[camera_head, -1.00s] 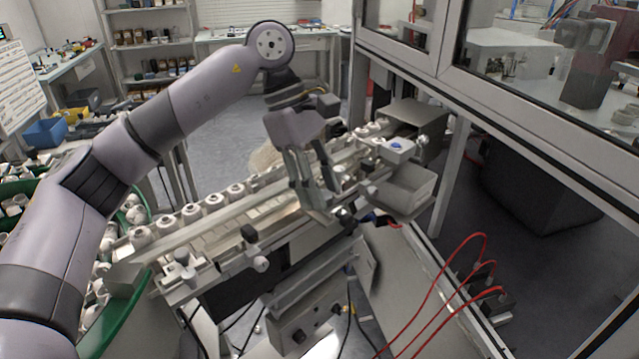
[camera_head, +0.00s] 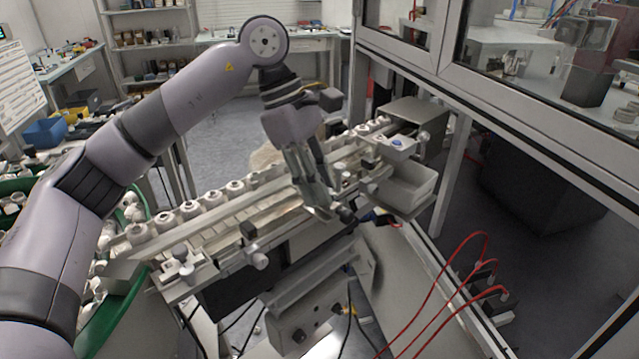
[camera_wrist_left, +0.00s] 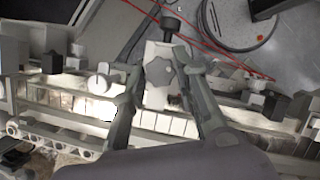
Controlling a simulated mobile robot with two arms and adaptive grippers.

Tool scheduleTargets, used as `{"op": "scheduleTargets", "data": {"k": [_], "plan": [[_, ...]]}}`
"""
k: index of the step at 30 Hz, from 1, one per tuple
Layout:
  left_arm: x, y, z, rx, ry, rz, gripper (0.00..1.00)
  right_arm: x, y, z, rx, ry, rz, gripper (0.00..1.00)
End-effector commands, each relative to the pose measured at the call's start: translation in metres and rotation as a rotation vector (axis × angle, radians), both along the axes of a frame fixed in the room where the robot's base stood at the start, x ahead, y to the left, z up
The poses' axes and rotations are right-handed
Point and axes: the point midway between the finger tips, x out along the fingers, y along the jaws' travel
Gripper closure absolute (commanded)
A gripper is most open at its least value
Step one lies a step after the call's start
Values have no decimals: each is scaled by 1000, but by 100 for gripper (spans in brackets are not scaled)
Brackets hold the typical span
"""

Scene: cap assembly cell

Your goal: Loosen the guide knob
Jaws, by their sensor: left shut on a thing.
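A light grey, star-shaped guide knob (camera_wrist_left: 160,72) is in the middle of the left wrist view, at the near side of the conveyor. My left gripper (camera_wrist_left: 167,76) is shut on it, one finger at each side. In the head view my left gripper (camera_head: 320,206) reaches down to the near rail of the conveyor (camera_head: 215,230), where its fingers largely hide the knob. My right gripper is not in view.
White caps (camera_head: 190,209) line the conveyor's far side. A black knob (camera_head: 346,213) sits just right of the fingers. A green-rimmed bin of parts (camera_head: 128,300) is at left.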

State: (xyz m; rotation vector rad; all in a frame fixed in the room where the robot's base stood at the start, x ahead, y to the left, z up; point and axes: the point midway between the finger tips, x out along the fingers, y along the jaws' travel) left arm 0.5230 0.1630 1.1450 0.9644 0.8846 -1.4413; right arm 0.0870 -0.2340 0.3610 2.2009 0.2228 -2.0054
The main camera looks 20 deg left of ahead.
Motion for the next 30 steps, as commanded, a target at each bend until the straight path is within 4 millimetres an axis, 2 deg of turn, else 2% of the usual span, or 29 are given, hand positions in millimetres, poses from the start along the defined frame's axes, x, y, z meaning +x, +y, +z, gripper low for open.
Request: {"op": "scheduleTargets", "data": {"k": [4,5,13,23,26,30], "plan": [[0,0,1,-1,-1,-1,100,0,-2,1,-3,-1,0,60],[0,0,1,-1,0,-1,72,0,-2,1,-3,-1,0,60],[0,0,1,-1,1,-1,54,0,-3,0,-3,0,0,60],[0,0,2,-1,0,-2,53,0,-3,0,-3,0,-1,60],[1,3,9,-1,0,-1,53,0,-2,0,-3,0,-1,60],[2,12,32,-2,-2,0,53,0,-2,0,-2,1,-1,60]]}}
